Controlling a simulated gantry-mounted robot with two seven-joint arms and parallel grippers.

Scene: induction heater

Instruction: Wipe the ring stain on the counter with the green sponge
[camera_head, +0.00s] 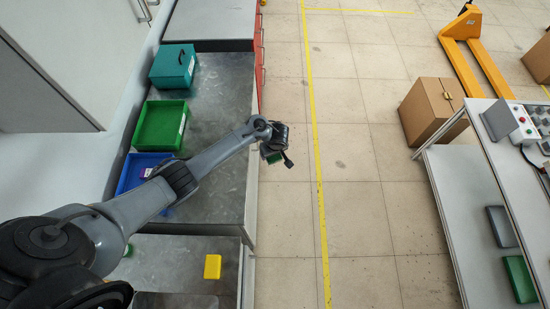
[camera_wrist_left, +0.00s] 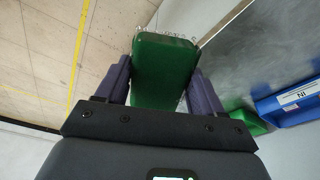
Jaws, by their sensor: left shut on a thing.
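The green sponge (camera_wrist_left: 165,70) is a dark green block between the two fingers of my left gripper (camera_wrist_left: 160,85) in the left wrist view. The gripper is shut on it. In the head view my left gripper (camera_head: 279,155) hangs beyond the right edge of the grey metal counter (camera_head: 225,175), over the floor, and only a small green bit of the sponge (camera_head: 273,159) shows. I cannot make out a ring stain on the counter; my left arm covers part of it. My right gripper is not in view.
A teal box (camera_head: 173,66), a green bin (camera_head: 160,125) and a blue bin (camera_head: 133,172) line the counter's left side. A yellow block (camera_head: 213,267) sits on the nearer counter. A shelf cart (camera_head: 448,180), cardboard box (camera_head: 430,110) and pallet jack (camera_head: 465,55) stand right.

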